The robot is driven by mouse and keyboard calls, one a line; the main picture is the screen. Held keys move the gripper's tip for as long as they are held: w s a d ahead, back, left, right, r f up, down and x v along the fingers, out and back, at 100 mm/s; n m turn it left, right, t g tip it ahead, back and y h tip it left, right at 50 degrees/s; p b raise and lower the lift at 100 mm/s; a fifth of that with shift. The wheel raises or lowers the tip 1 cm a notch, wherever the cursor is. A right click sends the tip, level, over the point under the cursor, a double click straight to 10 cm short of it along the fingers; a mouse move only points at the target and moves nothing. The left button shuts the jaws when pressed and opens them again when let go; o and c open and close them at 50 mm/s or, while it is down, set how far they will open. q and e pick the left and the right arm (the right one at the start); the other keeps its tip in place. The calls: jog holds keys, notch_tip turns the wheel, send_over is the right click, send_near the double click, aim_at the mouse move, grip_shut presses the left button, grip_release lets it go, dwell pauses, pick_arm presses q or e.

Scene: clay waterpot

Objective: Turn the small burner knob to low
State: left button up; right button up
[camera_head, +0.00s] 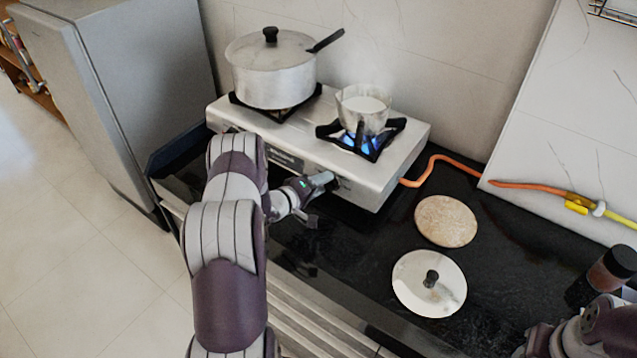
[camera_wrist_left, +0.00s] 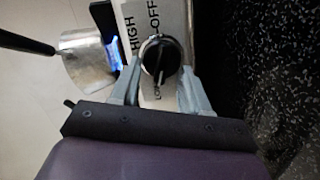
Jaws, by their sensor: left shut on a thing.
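The small burner knob (camera_wrist_left: 160,60) is a round black dial on the stove front, with HIGH, OFF and a partly covered LOW printed around it. Its pale pointer line faces the LOW label. My left gripper (camera_head: 326,181) is at the right part of the stove front, and its fingers (camera_wrist_left: 160,88) are shut on the knob in the left wrist view. My right gripper is not in view; only part of my right arm shows at the lower right.
A large lidded pot (camera_head: 270,75) stands on the left burner of the silver stove (camera_head: 395,170). An orange gas hose (camera_head: 440,158) runs right from it. A round tan board (camera_head: 446,221), a lid (camera_head: 429,284) and a spice jar (camera_head: 612,268) are on the black counter.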

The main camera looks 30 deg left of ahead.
pick_arm(q)
jog(key=o, duration=0.9)
jog(key=shift+d, duration=0.1)
jog(key=shift+o, duration=0.7)
jog(key=shift+w, duration=0.15)
jog(key=shift+w+d, duration=0.1)
jog(key=shift+w, duration=0.05)
jog(key=b+v, duration=0.1)
jog(key=v, duration=1.1)
jog(key=shift+s, duration=0.25)
